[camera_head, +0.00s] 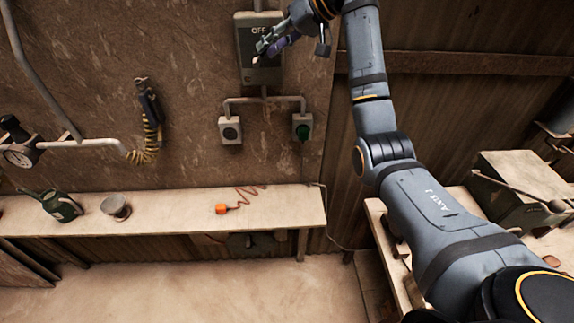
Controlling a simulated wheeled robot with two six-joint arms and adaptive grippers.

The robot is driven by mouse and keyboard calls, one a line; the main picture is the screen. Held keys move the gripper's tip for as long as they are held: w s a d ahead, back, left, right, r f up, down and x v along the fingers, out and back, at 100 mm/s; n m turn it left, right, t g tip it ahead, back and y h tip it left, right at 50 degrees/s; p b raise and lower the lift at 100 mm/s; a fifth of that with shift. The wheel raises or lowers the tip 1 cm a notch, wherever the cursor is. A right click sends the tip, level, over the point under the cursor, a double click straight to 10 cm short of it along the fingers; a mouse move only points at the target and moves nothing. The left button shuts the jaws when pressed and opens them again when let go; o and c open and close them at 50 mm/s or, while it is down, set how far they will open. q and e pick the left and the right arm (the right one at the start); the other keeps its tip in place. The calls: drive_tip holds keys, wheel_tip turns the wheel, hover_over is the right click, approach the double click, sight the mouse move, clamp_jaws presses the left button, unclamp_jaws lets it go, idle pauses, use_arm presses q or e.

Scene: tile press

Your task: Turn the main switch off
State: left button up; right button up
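The main switch (250,74) is a dark grey box high on the brown wall, with the word OFF showing near its upper part. My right arm reaches up from the lower right, and my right gripper (262,49) is in front of the box, over its middle and right side. The gripper hides part of the box, so I cannot make out the lever or its position. The fingers are small and seen at a slant. I cannot tell whether they touch the switch or hold anything. My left gripper is not in view.
Below the switch, pipes lead to a box with a dark round button (231,130) and one with a green button (303,132). A shelf (165,213) bears an oil can (62,206), a tin (116,207) and an orange piece (221,209). A coiled yellow hose (150,140) hangs left.

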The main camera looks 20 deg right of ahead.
sight(281, 71)
drive_tip(key=f+y+b, duration=0.1)
drive_tip(key=d+f+t+y+b, duration=0.1)
drive_tip(key=b, duration=0.1)
drive_tip(key=f+m+y+b, duration=0.1)
drive_tip(key=b, duration=0.1)
drive_tip(key=shift+s+d+f+t+y, duration=0.2)
drive_tip(key=shift+d+f+t+y, duration=0.1)
drive_tip(key=shift+t, duration=0.1)
drive_tip(key=f+m+t+y+b, duration=0.1)
drive_tip(key=y+b, duration=0.1)
drive_tip(key=b, duration=0.2)
drive_tip(key=f+t+y+b, duration=0.2)
drive_tip(key=b, duration=0.3)
drive_tip(key=shift+d+m+y+b, duration=0.2)
drive_tip(key=shift+m+y+b, duration=0.1)
drive_tip(key=shift+m, duration=0.1)
drive_tip(key=b+v, duration=0.6)
drive_tip(key=v, duration=0.5)
drive_tip(key=a+f+g+h, duration=0.1)
drive_tip(key=a+f, duration=0.3)
drive_tip(key=f, duration=0.9)
drive_tip(key=a+f+n+g+h, duration=0.1)
drive_tip(key=a+f+h, duration=0.3)
drive_tip(key=f, duration=0.9)
drive_tip(key=shift+w+a+f+g+p, duration=0.3)
drive_tip(key=shift+a+g, duration=0.1)
drive_tip(key=shift+a, duration=0.35)
